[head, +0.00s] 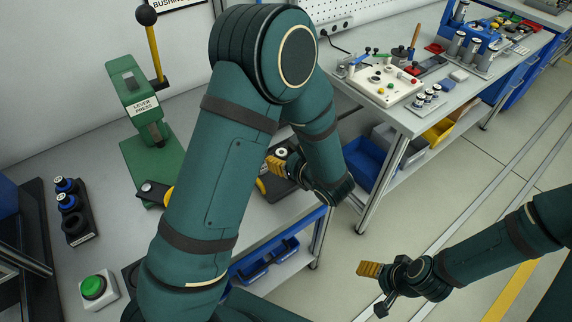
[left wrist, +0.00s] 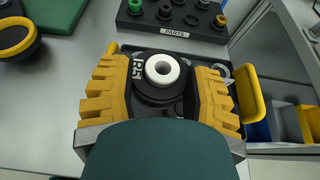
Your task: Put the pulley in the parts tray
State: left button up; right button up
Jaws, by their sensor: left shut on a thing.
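The pulley, a dark disc with a white hub (left wrist: 162,68), is between the yellow fingers of my left gripper (left wrist: 160,88) in the left wrist view. My left gripper is shut on it. In the head view this gripper (head: 271,172) is partly hidden behind my own arm. A dark tray with yellow handles (left wrist: 251,96) lies below the pulley in the left wrist view, mostly covered by the gripper. I cannot tell whether the pulley touches the tray. My right gripper (head: 373,288) is open and empty, out over the floor.
A black rack with several small parts (left wrist: 180,18) stands beyond the tray. A green lever press (head: 140,105) stands at the back left. A holder with blue-topped parts (head: 76,222) and a green button (head: 93,287) are at the left. Another bench (head: 400,115) stands across a gap.

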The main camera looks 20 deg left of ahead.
aim_at(277, 188)
pick_arm(q)
jog(key=shift+s+a+r+n+g+y, duration=0.15)
jog(key=shift+a+n+g+y, duration=0.1)
jog(key=shift+n+g, duration=0.25)
jog(key=shift+s+a+r+n+g+y, duration=0.1)
jog(key=shift+a+n+g+y, duration=0.15)
jog(key=shift+n+g, duration=0.2)
jog(key=n+g, duration=0.1)
jog(key=s+n+g, duration=0.1)
jog(key=g, duration=0.1)
jog(key=shift+s+a+r+n+y, duration=0.15)
jog(key=shift+n+y, duration=0.1)
jog(key=shift+y, duration=0.15)
jog(key=shift+f, duration=0.35)
notch_tip(277, 188, down, 9)
jog(key=shift+f+b, duration=0.1)
jog(key=shift+b, duration=0.5)
jog(key=shift+s, duration=0.15)
